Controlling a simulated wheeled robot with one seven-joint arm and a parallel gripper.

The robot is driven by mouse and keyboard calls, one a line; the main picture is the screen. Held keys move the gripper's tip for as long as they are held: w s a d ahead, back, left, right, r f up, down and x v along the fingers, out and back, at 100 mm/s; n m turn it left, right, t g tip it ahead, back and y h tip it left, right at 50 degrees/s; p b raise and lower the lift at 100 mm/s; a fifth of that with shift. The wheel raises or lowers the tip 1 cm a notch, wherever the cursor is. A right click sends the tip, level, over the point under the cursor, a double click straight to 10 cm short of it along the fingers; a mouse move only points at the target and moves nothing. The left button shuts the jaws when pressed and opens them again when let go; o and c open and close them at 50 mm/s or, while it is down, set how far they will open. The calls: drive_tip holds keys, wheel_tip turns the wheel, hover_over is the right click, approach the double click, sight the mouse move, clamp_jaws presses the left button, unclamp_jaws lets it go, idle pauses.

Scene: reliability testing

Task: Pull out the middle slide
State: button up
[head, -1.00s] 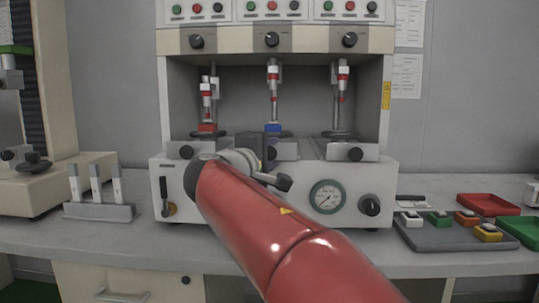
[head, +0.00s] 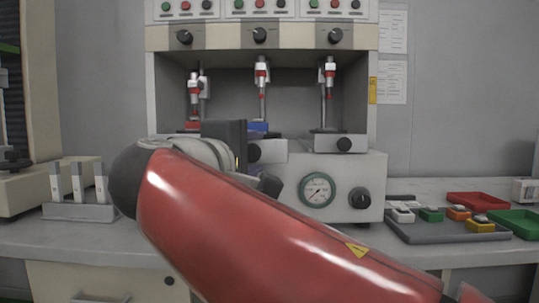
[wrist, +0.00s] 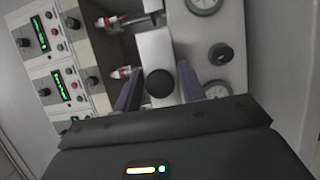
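The middle slide (head: 272,150) is a pale metal block with a round black knob on its front, below the middle plunger of the test machine. A blue piece (head: 258,126) sits on it. In the head view my gripper is mostly behind my red arm, with its dark body in front of the slide's left part. In the wrist view my gripper (wrist: 158,88) has its two purple-grey fingers apart, one on each side of the black knob (wrist: 159,82). The slide (wrist: 154,48) runs away behind the knob. Finger contact with the knob cannot be made out.
The right slide (head: 340,143) with its own knob is close by. Below are a pressure gauge (head: 317,190) and a dark dial (head: 360,198). A grey tray (head: 445,232) with coloured pieces lies right, and a rack (head: 80,212) stands left.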

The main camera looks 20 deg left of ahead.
drive_tip(key=shift+o, duration=0.4)
drive_tip(key=s+a, duration=0.1)
drive_tip(key=s, duration=0.6)
drive_tip(key=shift+s, duration=0.35)
drive_tip(key=w+d+f+m+g+p, duration=0.1)
drive_tip(key=d+f+m+g+p, duration=0.15)
drive_tip(key=d+f, duration=0.4)
drive_tip(key=w+d+f+m+g+h+p, duration=0.1)
drive_tip(key=d+f+g, duration=0.2)
drive_tip(key=d, duration=0.6)
drive_tip(key=w+d+f+m+g+p, duration=0.2)
drive_tip(key=d+f+g, duration=0.1)
drive_tip(key=d+f, duration=0.3)
drive_tip(key=s+d+f+m+g+y+p, duration=0.3)
drive_tip(key=s+d+f+m, duration=0.7)
drive_tip(key=s+f, duration=0.2)
drive_tip(key=shift+d+f+m+g+y+p, duration=0.3)
drive_tip(key=shift+d+f+m+g+y, duration=0.1)
drive_tip(key=shift+f, duration=0.35)
